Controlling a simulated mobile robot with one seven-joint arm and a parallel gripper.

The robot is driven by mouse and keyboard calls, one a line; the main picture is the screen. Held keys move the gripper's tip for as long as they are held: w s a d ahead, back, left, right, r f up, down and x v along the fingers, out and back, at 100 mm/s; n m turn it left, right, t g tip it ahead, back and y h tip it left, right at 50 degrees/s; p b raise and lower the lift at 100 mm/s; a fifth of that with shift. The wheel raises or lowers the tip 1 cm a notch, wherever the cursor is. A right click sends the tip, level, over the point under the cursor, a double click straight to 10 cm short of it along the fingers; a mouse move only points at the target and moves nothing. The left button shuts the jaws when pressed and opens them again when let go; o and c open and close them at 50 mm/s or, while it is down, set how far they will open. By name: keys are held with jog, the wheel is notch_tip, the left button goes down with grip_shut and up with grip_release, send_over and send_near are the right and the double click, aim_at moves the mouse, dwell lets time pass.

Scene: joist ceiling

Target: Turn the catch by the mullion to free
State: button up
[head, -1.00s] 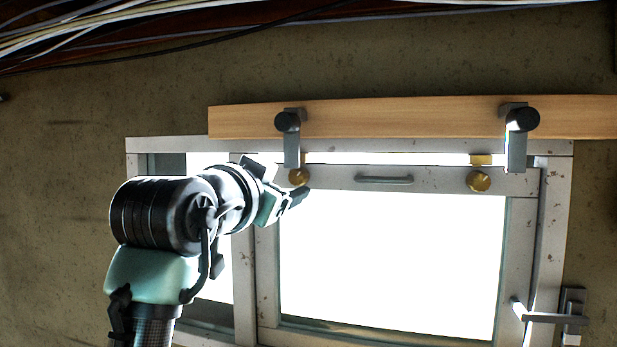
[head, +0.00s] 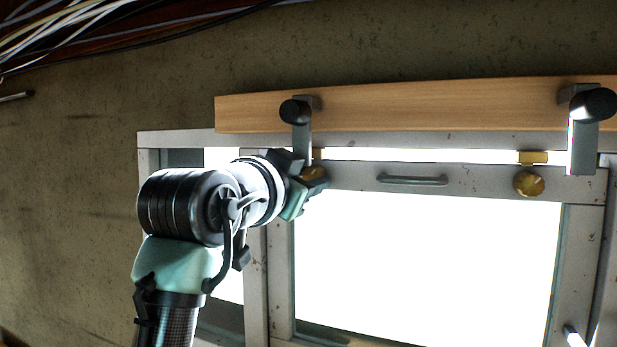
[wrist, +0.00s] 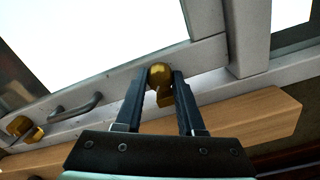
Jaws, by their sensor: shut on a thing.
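The brass catch by the mullion (head: 313,173) is on the sash's top rail, partly hidden by my fingers in the head view. In the wrist view this catch (wrist: 160,75) shows a round knob with a tab pointing toward the wooden board. My gripper (head: 310,181) is shut on the catch; in the wrist view the gripper's dark fingers (wrist: 163,73) lie on both sides of the knob. The mullion (head: 256,285) stands just left of the catch. A second brass catch (head: 529,183) sits at the right end of the rail, its tab upward.
A grey bar handle (head: 412,180) lies between the catches. A wooden board (head: 430,108) runs above the frame. Grey brackets with black knobs hang from it, the left bracket (head: 300,135) close beside my gripper. Loose cables (head: 60,28) run along the ceiling.

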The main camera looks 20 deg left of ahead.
grip_shut()
jog(key=n, duration=0.3)
jog(key=shift+d+n+b, duration=0.1)
jog(key=shift+n+b, duration=0.2)
jog(key=shift+n, duration=1.8)
jog(key=shift+r, duration=0.1)
jog(key=o, duration=0.7)
grip_release()
jog(key=shift+o, duration=0.2)
